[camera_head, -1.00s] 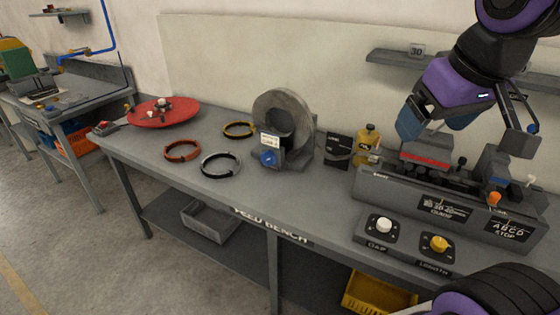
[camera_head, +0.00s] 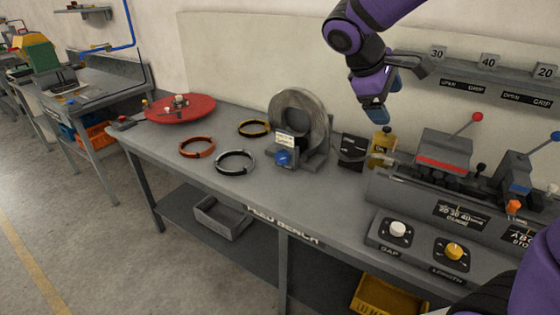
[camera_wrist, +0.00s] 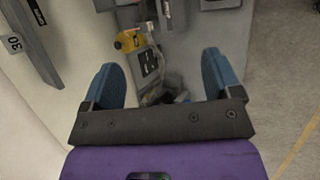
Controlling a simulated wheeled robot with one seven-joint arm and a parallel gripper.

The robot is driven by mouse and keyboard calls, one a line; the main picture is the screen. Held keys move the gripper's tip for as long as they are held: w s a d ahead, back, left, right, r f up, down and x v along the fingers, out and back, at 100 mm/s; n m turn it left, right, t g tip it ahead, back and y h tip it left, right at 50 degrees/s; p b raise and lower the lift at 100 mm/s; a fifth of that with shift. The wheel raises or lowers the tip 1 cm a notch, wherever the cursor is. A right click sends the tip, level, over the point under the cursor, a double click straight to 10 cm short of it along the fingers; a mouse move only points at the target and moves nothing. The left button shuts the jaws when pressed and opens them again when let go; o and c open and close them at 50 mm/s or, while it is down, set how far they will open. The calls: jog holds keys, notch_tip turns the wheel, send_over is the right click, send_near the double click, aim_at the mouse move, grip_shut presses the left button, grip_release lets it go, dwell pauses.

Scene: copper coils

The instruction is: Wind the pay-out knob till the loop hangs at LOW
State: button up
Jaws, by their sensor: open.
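A blue knob (camera_head: 283,158) sits on the front of a grey stand, below a small pale label (camera_head: 284,140) too small to read. A large grey ring (camera_head: 313,112) stands upright behind it. I cannot tell for sure that this is the pay-out knob, and I make out no hanging loop or LOW mark. My gripper (camera_head: 384,95) is open and empty, in the air above the bench, right of the ring and higher than the knob. In the wrist view its two blue fingers (camera_wrist: 161,78) are wide apart, with nothing between them.
Orange (camera_head: 197,147), silver (camera_head: 235,162) and yellow-black (camera_head: 254,128) coils lie left of the knob, before a red disc (camera_head: 180,108). A dark box (camera_head: 352,150) and yellow bottle (camera_head: 382,147) stand to its right, then a clamp machine (camera_head: 445,150) with levers.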

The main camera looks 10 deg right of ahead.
jog(key=w+a+f+n+t+h, duration=0.25)
jog(key=w+a+f+n, duration=0.25)
jog(key=w+f, duration=0.3)
jog(key=w+a+f+n+t+h, duration=0.1)
jog(key=w+a+f+n+h, duration=0.5)
jog(key=w, duration=0.5)
jog(key=n+t+y, duration=0.4)
jog(key=n+t, duration=0.4)
jog(key=t, duration=0.1)
send_near(281, 159)
jog(key=shift+s+a, duration=0.3)
jog(key=shift+a, duration=0.2)
jog(key=shift+f, duration=0.15)
jog(key=x, duration=1)
jog(key=shift+w+d, duration=0.2)
jog(key=shift+d, duration=0.1)
jog(key=c, duration=0.9)
